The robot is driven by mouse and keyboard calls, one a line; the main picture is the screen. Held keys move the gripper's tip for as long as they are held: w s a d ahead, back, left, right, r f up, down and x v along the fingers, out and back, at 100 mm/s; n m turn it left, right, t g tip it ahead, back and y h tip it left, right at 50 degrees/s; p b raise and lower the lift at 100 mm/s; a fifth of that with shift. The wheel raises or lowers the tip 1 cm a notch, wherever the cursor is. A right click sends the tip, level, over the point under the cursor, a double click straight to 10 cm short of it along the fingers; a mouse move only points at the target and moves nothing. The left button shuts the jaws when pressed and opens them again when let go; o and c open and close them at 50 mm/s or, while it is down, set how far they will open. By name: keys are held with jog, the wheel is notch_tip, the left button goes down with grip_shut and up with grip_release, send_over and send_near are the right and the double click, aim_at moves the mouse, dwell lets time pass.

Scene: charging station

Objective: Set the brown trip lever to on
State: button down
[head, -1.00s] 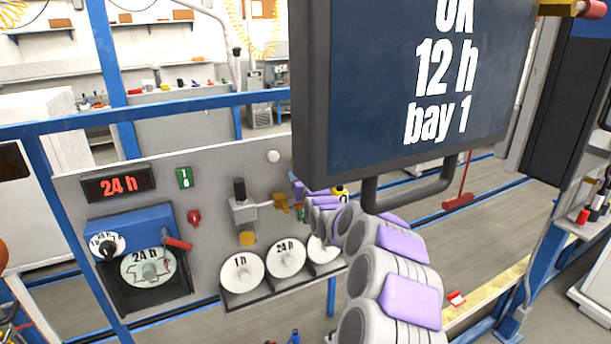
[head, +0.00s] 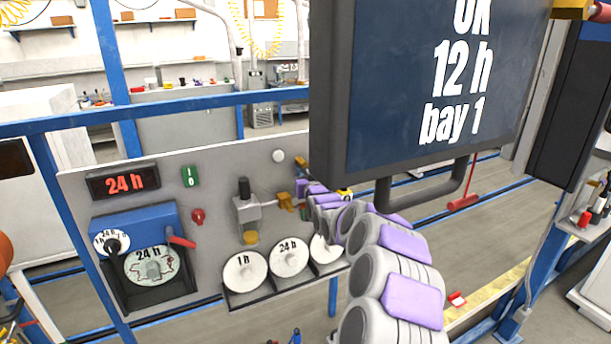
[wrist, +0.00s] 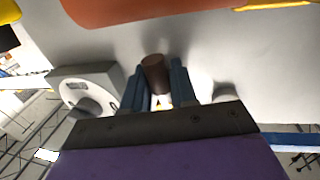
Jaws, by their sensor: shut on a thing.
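In the wrist view the brown trip lever (wrist: 155,72) shows as a short brown cylinder standing out from a pale panel face. My gripper (wrist: 157,84) is shut on it, with one blue-grey finger on each side. In the head view my arm reaches from the lower right to the right part of the grey control panel (head: 215,218). The gripper's fingers and most of the lever are hidden or too small to make out there. The lever's on and off marks cannot be read.
The panel carries a 24 h display (head: 124,182), a blue timer box (head: 135,220), a red knob (head: 198,216), a metal valve block (head: 246,208) and white dials (head: 245,272). A large screen (head: 430,90) hangs close above my arm. A blue rail (head: 190,107) runs behind.

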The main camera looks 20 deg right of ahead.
jog(key=shift+a+f, duration=0.15)
jog(key=shift+a, duration=0.05)
jog(key=shift+d+f, duration=0.1)
jog(key=shift+d+f+n+b, duration=0.15)
jog(key=shift+n+b, duration=0.35)
jog(key=shift+b, duration=0.25)
jog(key=shift+d+r+n+t+y+b, duration=0.5)
jog(key=shift+n+b, duration=1.35)
jog(key=shift+n, duration=1.3)
jog(key=shift+d+r+n+t+y+b, duration=0.3)
jog(key=shift+d+r+n+y+b, duration=0.3)
jog(key=shift+n+b, duration=1.95)
jog(key=shift+d+r+n+t+y+b, duration=0.6)
jog(key=shift+n+b, duration=0.6)
jog(key=shift+n, duration=2.6)
jog(key=shift+a, duration=0.3)
